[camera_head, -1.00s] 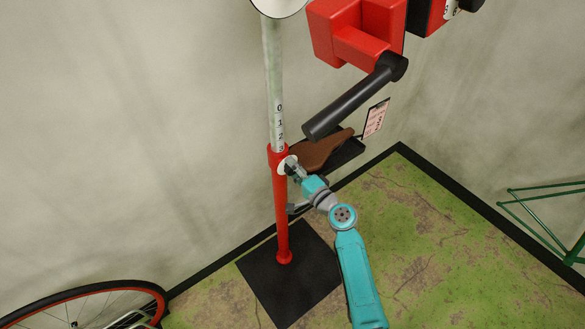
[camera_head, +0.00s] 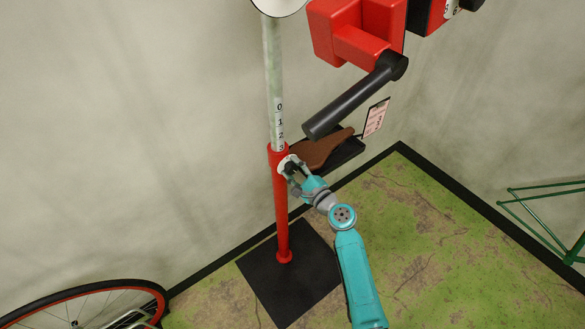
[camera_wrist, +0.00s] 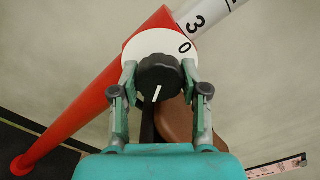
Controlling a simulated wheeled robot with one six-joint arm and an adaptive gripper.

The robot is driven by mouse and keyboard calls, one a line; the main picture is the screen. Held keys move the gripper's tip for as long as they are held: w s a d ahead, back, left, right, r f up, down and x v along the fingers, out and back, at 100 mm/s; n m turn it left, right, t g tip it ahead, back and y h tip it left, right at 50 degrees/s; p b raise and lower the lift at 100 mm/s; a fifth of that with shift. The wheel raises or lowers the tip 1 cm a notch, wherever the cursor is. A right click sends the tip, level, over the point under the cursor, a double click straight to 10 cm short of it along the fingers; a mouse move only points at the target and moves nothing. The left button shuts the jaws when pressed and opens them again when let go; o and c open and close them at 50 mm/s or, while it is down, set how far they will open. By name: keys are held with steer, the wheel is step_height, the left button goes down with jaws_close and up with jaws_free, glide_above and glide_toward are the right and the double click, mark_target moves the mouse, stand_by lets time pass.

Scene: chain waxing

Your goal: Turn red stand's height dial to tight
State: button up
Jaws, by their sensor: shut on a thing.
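The red stand (camera_head: 281,215) is an upright red tube on a black base plate, with a pale numbered post (camera_head: 274,80) rising out of it. Its height dial (camera_wrist: 160,80) is a black ridged knob with a white pointer line, set on a white disc (camera_wrist: 157,43) marked 0. The pointer line slants toward the lower part of the wrist view, away from the 0. My gripper (camera_wrist: 160,88) is shut on the dial, one finger on each side. In the head view my gripper (camera_head: 290,170) is at the collar on the tube's right side. Any tight mark is hidden.
A brown saddle (camera_head: 320,150) lies on a dark shelf just behind my gripper. A black handle (camera_head: 350,103) on a red clamp hangs above. A bicycle wheel (camera_head: 150,290) is at lower left, a green frame (camera_head: 545,225) at right.

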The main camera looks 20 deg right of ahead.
steer(key=shift+m, duration=0.3)
steer(key=o, duration=1.1)
steer(key=shift+s+d, duration=0.1)
steer(key=v, duration=1.1)
steer(key=shift+s+d, duration=0.1)
steer(key=shift+s, duration=0.25)
